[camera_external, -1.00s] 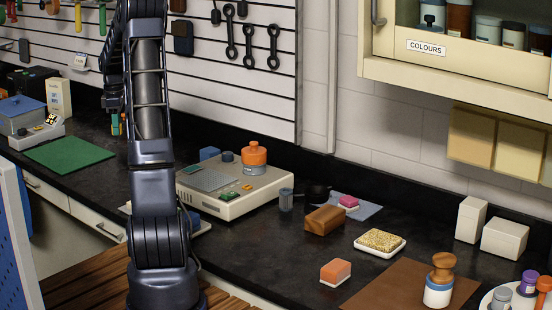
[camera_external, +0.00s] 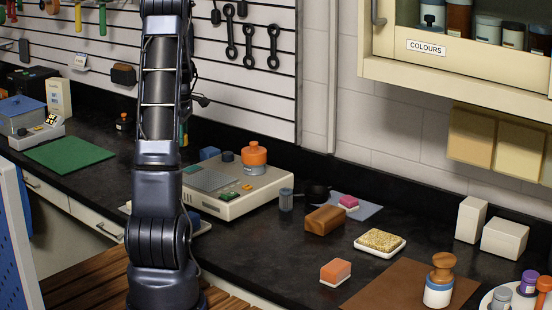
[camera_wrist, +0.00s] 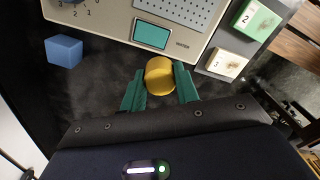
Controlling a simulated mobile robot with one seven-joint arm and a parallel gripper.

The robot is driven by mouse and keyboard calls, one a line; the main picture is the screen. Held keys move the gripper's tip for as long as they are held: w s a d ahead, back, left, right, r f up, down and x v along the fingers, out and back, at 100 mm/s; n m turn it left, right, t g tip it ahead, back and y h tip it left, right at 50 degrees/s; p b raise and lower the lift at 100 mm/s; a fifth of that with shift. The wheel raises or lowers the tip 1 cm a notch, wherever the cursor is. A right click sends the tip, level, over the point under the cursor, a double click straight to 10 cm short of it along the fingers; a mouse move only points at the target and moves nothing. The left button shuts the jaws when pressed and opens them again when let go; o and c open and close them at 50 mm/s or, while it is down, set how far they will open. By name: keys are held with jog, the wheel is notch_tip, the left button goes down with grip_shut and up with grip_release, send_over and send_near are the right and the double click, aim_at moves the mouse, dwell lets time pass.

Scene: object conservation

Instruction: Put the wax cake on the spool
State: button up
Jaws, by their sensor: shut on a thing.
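A yellow round cake (camera_wrist: 160,76), which looks like the wax cake, sits between the teal fingers of my gripper (camera_wrist: 160,84) in the wrist view. The gripper is shut on it. The grey machine's edge lies just beyond it in that view. In the external view my arm hides the gripper and the cake. I cannot tell which thing is the spool; an orange, knob-topped piece (camera_external: 254,156) stands on the grey machine (camera_external: 238,200), and a wooden knob-shaped piece (camera_external: 441,265) sits on a white and blue jar.
A blue cube (camera_wrist: 64,51) lies left of the gripper, with green (camera_wrist: 255,18) and cream (camera_wrist: 227,64) numbered blocks to the right. A wooden block (camera_external: 325,219), brush (camera_external: 335,272) and sponge dish (camera_external: 380,242) stand on the dark counter. A green mat (camera_external: 69,154) lies at left.

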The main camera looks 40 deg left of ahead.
jog(key=w+d+f+m, duration=0.1)
jog(key=w+d, duration=0.1)
jog(key=d, duration=0.4)
jog(key=w+d+f+m, duration=0.1)
jog(key=w+d, duration=0.1)
jog(key=d, duration=0.5)
jog(key=w+d+f+m, duration=0.1)
jog(key=w+d, duration=0.1)
jog(key=d, duration=0.5)
jog(key=shift+w+d+f, duration=0.2)
jog(key=shift+w+d, duration=0.05)
jog(key=shift+w, duration=0.15)
jog(key=s+d+f+m, duration=0.1)
jog(key=s+d+m, duration=0.2)
jog(key=d, duration=1.4)
jog(key=s+d+f+m, duration=0.1)
jog(key=s+d+m, duration=0.2)
jog(key=d, duration=1.4)
jog(key=s+d+m, duration=0.5)
jog(key=s+d, duration=0.8)
jog(key=d, duration=0.4)
notch_tip(320, 180, up, 23)
jog(key=m, duration=0.1)
send_over(445, 259)
notch_tip(445, 259, down, 20)
jog(key=shift+r, duration=0.1)
